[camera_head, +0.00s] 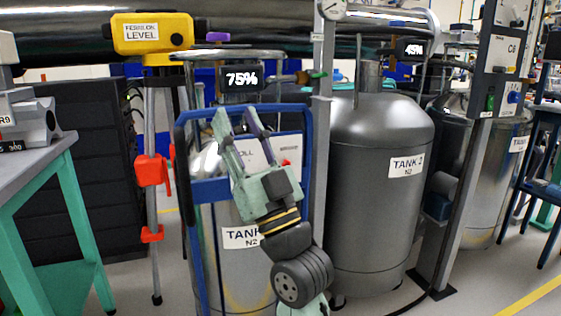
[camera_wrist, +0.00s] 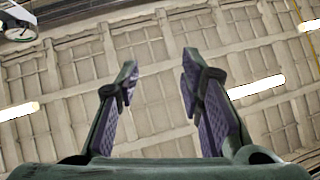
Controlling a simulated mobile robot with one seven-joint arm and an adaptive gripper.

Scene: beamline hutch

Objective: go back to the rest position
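My gripper (camera_head: 236,124) is raised in the middle of the head view, in front of a tank labelled N2 (camera_head: 241,237) and a blue frame (camera_head: 308,150). Its fingers point up. In the wrist view the two fingers with purple pads (camera_wrist: 160,90) stand well apart with nothing between them, and the ceiling shows behind. The gripper is open and empty. My gripper and wrist hide part of the tank and its label.
A grey TANK 2 (camera_head: 380,210) stands to the right, beside a grey post (camera_head: 320,150). A yellow level (camera_head: 153,36) on a tripod with red clamps stands to the left. A green-legged table (camera_head: 35,175) is at far left. Some floor shows at lower right.

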